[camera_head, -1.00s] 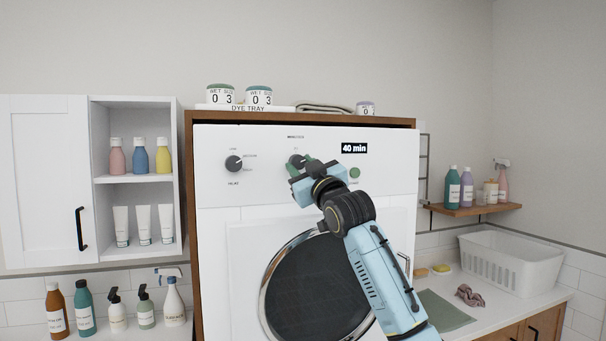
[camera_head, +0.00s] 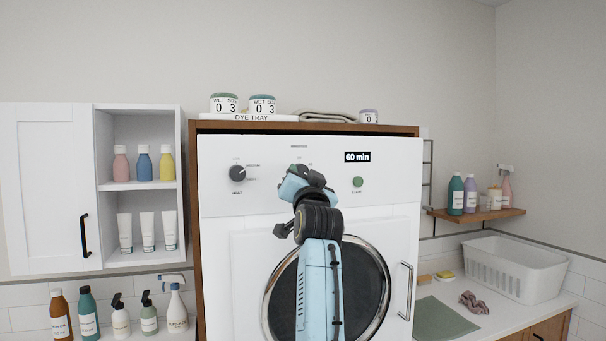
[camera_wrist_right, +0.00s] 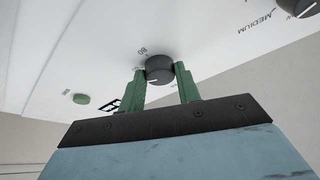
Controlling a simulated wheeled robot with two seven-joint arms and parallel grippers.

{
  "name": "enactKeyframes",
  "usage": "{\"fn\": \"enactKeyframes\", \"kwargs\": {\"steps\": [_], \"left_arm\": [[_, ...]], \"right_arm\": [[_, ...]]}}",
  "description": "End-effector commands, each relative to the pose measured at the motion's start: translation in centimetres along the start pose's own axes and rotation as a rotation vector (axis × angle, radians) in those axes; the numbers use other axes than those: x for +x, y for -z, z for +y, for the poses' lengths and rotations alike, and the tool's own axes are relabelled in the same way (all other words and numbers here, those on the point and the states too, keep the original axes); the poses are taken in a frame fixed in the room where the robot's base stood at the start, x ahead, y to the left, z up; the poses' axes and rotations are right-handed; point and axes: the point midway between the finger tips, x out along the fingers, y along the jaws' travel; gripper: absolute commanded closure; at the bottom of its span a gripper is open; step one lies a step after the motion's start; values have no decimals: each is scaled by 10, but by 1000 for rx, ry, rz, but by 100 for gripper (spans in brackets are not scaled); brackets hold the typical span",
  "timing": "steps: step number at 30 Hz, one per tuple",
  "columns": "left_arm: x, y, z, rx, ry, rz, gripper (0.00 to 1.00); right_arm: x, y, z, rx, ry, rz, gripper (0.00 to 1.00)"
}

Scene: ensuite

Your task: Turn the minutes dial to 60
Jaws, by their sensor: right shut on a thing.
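The white dryer's display (camera_head: 357,157) reads "60 min" in the head view. The minutes dial (camera_wrist_right: 159,69) is a dark round knob on the panel in the right wrist view, where part of its printed scale shows beside it. In the head view my right gripper hides the dial. My right gripper (camera_wrist_right: 161,84) has its green fingers on either side of the dial and is shut on it. It also shows in the head view (camera_head: 299,172), against the panel. My left gripper is not in view.
The heat dial (camera_head: 238,173) is left of my right gripper and the green start button (camera_head: 358,182) is right of it. The dryer's round door (camera_head: 372,290) is behind my arm. A dye tray (camera_head: 222,116) with jars stands on top.

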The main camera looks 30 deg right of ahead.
Motion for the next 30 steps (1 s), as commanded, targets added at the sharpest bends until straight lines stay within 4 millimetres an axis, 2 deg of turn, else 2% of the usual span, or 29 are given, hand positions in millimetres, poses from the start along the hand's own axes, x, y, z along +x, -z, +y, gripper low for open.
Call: {"fn": "enactKeyframes", "kwargs": {"steps": [7,21,22,26,30], "left_arm": [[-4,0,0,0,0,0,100],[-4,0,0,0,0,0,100],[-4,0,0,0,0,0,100],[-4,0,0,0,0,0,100],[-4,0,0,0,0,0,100]], "right_arm": [[0,0,-1,61,-25,-1,90],[0,1,-1,70,-29,2,90],[0,1,-1,70,-29,2,65],[0,1,-1,70,-29,2,48],[0,1,-1,70,-29,2,45]]}}
